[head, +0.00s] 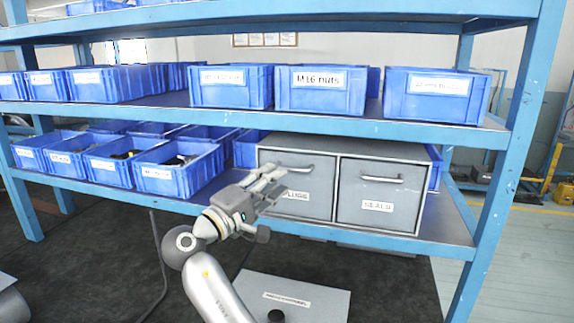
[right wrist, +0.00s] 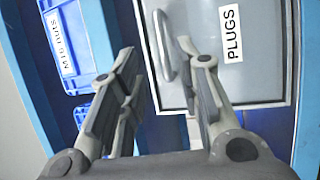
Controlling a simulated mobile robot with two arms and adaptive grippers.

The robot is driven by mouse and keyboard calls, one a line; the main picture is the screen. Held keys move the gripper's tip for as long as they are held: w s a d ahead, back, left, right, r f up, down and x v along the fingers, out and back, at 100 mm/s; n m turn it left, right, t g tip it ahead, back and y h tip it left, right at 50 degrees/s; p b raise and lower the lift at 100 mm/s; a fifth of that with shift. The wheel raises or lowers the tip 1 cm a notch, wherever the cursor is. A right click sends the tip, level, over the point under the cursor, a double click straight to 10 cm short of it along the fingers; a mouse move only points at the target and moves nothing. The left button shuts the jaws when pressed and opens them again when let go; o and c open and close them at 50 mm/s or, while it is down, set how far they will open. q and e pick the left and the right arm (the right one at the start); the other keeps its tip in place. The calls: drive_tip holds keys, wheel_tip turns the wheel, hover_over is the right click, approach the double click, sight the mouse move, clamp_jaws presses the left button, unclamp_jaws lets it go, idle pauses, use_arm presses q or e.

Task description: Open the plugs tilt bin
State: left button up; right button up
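The plugs tilt bin (head: 312,191) is a grey box front with a bar handle near its top and a PLUGS label, partly hidden by my right gripper in the head view. It looks shut, with its front flush beside the seals bin (head: 378,190). In the right wrist view, the plugs bin front (right wrist: 215,75) and its handle (right wrist: 164,45) lie ahead. My right gripper (head: 272,182) is open and empty before the bin's left part. In the right wrist view, the handle appears between its fingertips (right wrist: 156,55); contact cannot be told. My left gripper is not in view.
The blue rack's middle shelf (head: 420,128) runs just above the tilt bins. Open blue bins (head: 178,180) stand left of them on the lower shelf. More blue bins (head: 320,92) fill the middle shelf. A grey box (head: 300,290) lies below. The space before the seals bin is clear.

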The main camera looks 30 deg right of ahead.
sight(289, 170)
drive_tip(key=p+x, duration=0.1)
drive_tip(key=x, duration=0.3)
drive_tip(key=shift+f, duration=0.15)
drive_tip(key=shift+w+d, duration=0.15)
drive_tip(key=shift+d, duration=0.7)
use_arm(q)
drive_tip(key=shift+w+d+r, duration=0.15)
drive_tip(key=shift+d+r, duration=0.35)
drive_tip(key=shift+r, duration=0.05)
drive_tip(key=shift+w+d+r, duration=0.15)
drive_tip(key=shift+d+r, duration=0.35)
use_arm(e)
clamp_jaws()
